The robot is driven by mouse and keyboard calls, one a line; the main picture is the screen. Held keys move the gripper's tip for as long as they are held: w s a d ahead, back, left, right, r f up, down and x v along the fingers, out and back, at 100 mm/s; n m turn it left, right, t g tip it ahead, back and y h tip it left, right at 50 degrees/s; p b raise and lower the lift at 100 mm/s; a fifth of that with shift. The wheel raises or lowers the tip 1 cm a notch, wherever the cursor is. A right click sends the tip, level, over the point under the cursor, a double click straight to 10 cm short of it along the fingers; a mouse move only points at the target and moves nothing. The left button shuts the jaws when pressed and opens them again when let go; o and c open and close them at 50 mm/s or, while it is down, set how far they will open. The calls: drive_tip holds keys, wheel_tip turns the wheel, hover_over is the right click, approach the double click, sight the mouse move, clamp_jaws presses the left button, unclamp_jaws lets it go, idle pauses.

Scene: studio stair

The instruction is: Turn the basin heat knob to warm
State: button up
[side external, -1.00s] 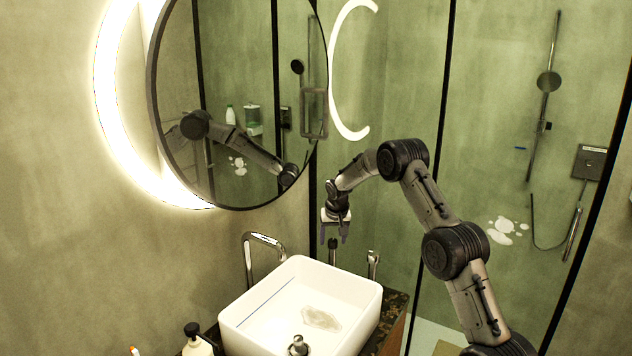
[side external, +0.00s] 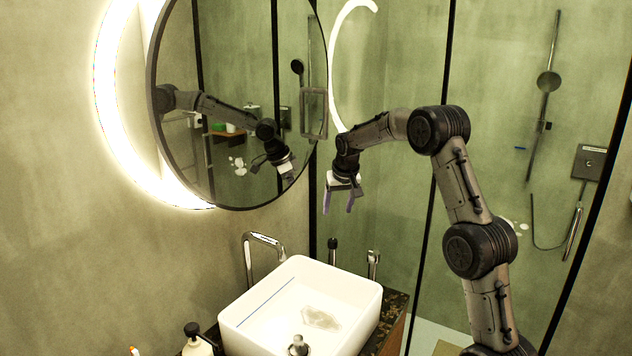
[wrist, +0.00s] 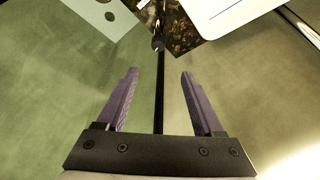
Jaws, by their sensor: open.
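The white basin (side external: 362,300) sits on the dark counter, and its corner shows at the top of the wrist view (wrist: 222,14). A black upright fitting (side external: 333,250) and a chrome fitting (side external: 373,264) stand behind it. Another chrome fitting (side external: 298,345) stands at the front, partly cut off. I cannot tell which is the heat knob or read a setting. My gripper (side external: 338,204) is open and empty, pointing down above the back fittings and apart from them. In the wrist view, a small dark round top (wrist: 158,43) shows beyond my gripper's purple fingers (wrist: 159,74).
A tall chrome faucet (side external: 264,240) rises at the basin's left back. A soap pump bottle (side external: 196,340) stands at the front left. The round mirror (side external: 240,60) hangs on the wall at left. Glass panels (side external: 400,230) stand behind the counter.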

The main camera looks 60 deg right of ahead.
drive_tip(key=a+r+n+t, duration=0.2)
drive_tip(key=a+r, duration=0.9)
drive_tip(key=a, duration=0.1)
drive_tip(key=shift+s+r, duration=0.2)
drive_tip(key=shift+r, duration=0.1)
drive_tip(key=s+a+r+n+t, duration=0.1)
drive_tip(key=s+a+r+t, duration=0.15)
drive_tip(key=a+r, duration=0.4)
drive_tip(key=s+a+n+y, duration=0.2)
drive_tip(key=s+a, duration=0.6)
drive_tip(key=s, duration=0.2)
drive_tip(key=s+a+f+n+g, duration=0.1)
drive_tip(key=s+a+f+n, duration=0.1)
drive_tip(key=s+f, duration=0.4)
drive_tip(key=s+a+f+n+g+y, duration=0.1)
drive_tip(key=s+a+f, duration=0.3)
drive_tip(key=s, duration=0.6)
wheel_tip(320, 180, down, 3)
drive_tip(key=shift+s+r+n, duration=0.1)
drive_tip(key=shift+s+n, duration=0.2)
drive_tip(key=shift+n, duration=0.2)
